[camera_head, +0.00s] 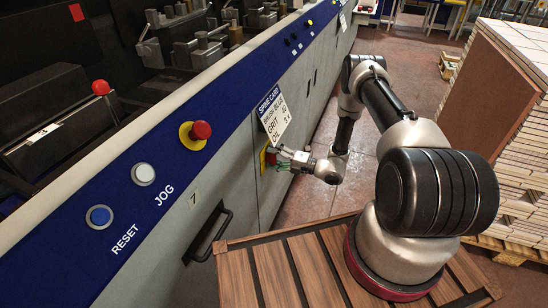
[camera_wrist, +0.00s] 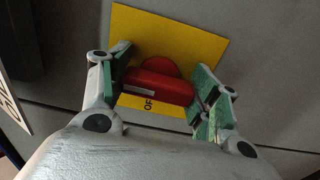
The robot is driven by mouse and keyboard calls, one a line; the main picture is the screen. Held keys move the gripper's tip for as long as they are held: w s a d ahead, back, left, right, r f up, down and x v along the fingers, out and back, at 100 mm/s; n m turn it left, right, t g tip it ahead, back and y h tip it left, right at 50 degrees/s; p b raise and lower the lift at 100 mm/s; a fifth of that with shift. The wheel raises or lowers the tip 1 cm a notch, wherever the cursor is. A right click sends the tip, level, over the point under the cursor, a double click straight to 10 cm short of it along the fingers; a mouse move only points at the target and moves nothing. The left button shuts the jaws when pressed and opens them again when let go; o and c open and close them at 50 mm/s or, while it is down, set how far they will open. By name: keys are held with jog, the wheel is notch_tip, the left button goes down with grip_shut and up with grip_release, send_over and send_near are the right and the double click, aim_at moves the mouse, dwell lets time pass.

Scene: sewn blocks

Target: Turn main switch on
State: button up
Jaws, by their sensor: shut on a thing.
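The main switch is a red rotary handle (camera_wrist: 160,86) on a yellow plate (camera_wrist: 188,40) fixed to the grey machine panel. In the wrist view the handle lies nearly crosswise, tilted slightly down to the right, with a pale mark toward its left end. The letters "OF" show on the plate below it; the rest of the word is hidden. My gripper (camera_wrist: 158,88) is shut on the handle, with green-padded fingers at its left and right ends. In the head view my gripper (camera_head: 285,157) reaches the panel, and the red switch (camera_head: 271,159) is partly hidden behind it.
A spine card (camera_head: 273,115) hangs on the panel just above the switch. A black door handle (camera_head: 208,232) sticks out at lower left. A red button on a yellow base (camera_head: 200,131) is on the blue strip.

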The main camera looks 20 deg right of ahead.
jog(key=o, duration=1)
jog(key=shift+s+d, duration=0.1)
jog(key=v, duration=1.1)
jog(key=shift+s+d, duration=0.2)
jog(key=shift+d, duration=0.15)
